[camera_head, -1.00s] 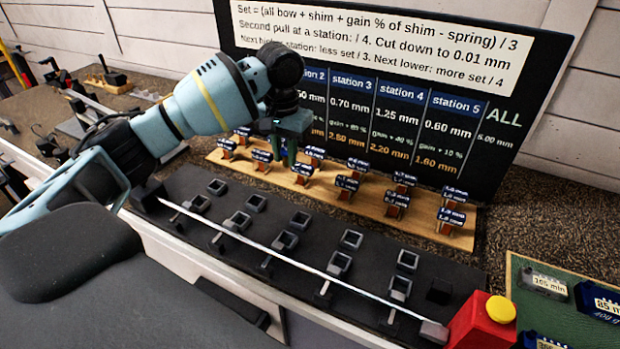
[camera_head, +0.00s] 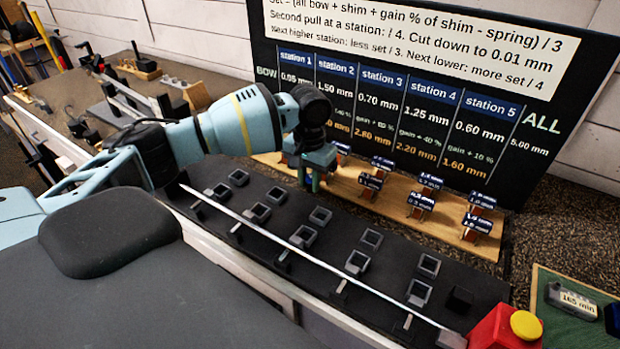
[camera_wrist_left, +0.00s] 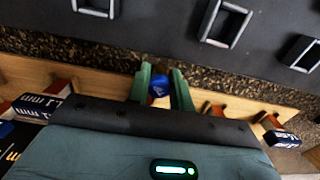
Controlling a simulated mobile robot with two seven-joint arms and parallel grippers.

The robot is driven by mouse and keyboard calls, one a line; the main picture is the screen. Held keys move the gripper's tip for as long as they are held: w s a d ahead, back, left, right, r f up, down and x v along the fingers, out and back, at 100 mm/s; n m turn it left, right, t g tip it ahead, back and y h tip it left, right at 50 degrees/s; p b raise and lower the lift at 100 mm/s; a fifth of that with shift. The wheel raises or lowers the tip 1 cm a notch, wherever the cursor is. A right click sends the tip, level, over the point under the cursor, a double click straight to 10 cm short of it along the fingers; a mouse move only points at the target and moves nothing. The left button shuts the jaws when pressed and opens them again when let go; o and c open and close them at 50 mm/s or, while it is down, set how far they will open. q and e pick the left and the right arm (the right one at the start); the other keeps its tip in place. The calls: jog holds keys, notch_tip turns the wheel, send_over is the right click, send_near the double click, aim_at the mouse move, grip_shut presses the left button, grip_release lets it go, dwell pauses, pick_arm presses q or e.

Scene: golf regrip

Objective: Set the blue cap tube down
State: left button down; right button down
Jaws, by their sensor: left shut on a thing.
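My left gripper (camera_head: 313,181) is shut on the blue cap tube, with its green fingers pointing down at the wooden rack (camera_head: 345,193). In the left wrist view, the blue cap (camera_wrist_left: 159,86) shows between the two green fingers of the gripper (camera_wrist_left: 160,88). The tube's body below the cap is hidden, so I cannot tell whether it touches the rack or the black tray. My right gripper is not in view.
Labelled blue tags (camera_head: 371,181) stand along the rack, close to the gripper. In front lies a black tray (camera_head: 205,213) with several square grey sockets (camera_head: 303,236) and a long thin rod (camera_head: 330,278). A station board (camera_head: 540,120) rises behind. A red stop box (camera_head: 490,332) is at right.

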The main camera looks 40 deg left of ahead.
pick_arm(q)
jog(key=c, duration=1.2)
grip_release()
jog(key=shift+f, duration=0.1)
jog(key=shift+c, duration=0.2)
